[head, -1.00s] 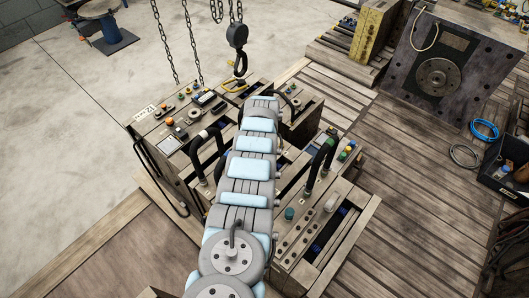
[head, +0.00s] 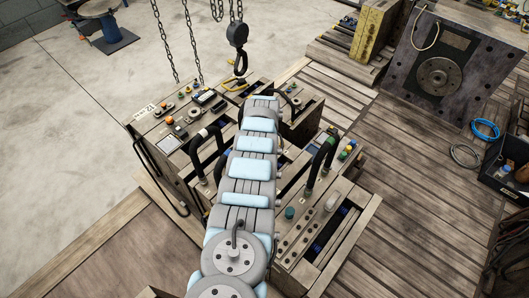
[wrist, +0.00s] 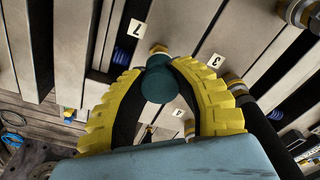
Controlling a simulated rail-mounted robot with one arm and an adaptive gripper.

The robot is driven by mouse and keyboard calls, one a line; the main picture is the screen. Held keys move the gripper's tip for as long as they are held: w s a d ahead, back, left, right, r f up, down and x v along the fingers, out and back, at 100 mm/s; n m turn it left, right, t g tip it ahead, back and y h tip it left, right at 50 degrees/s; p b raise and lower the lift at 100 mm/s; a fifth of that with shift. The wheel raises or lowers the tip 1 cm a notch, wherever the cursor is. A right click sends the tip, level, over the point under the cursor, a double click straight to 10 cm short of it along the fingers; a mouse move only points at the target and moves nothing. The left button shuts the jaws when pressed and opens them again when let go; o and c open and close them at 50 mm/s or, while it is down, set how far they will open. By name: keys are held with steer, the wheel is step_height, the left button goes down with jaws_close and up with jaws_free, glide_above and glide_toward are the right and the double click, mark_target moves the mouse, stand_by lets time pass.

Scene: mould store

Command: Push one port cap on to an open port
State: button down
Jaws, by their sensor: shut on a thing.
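In the wrist view my gripper (wrist: 160,88), with yellow ribbed fingers, is shut on a dark teal port cap (wrist: 160,84). Just beyond the cap, and partly covered by it, is a brass-ringed port (wrist: 158,49) on the mould block (wrist: 185,22). I cannot tell whether the cap touches that port. Other brass-ringed fittings (wrist: 297,13) show at the upper right, some with dark hoses. In the head view my arm hides my gripper and the held cap. Another teal cap-like piece (head: 290,214) sits on the near block.
Number tags 7 (wrist: 136,28), 3 (wrist: 215,61) and 4 (wrist: 190,130) mark the block. Black looped hoses (head: 320,165) stand up on both sides of my arm. A chain hook (head: 238,50) hangs behind. The plank floor to the right is mostly clear.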

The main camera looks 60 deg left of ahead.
steer(key=shift+f+b, duration=1.25)
steer(key=shift+b, duration=0.1)
stand_by(2.0)
steer(key=c, duration=0.8)
jaws_free()
steer(key=shift+r, duration=0.15)
steer(key=r, duration=1.1)
steer(key=shift+s+d+r, duration=0.2)
steer(key=shift+d, duration=0.1)
steer(key=shift+d+r, duration=0.1)
steer(key=shift+r, duration=0.05)
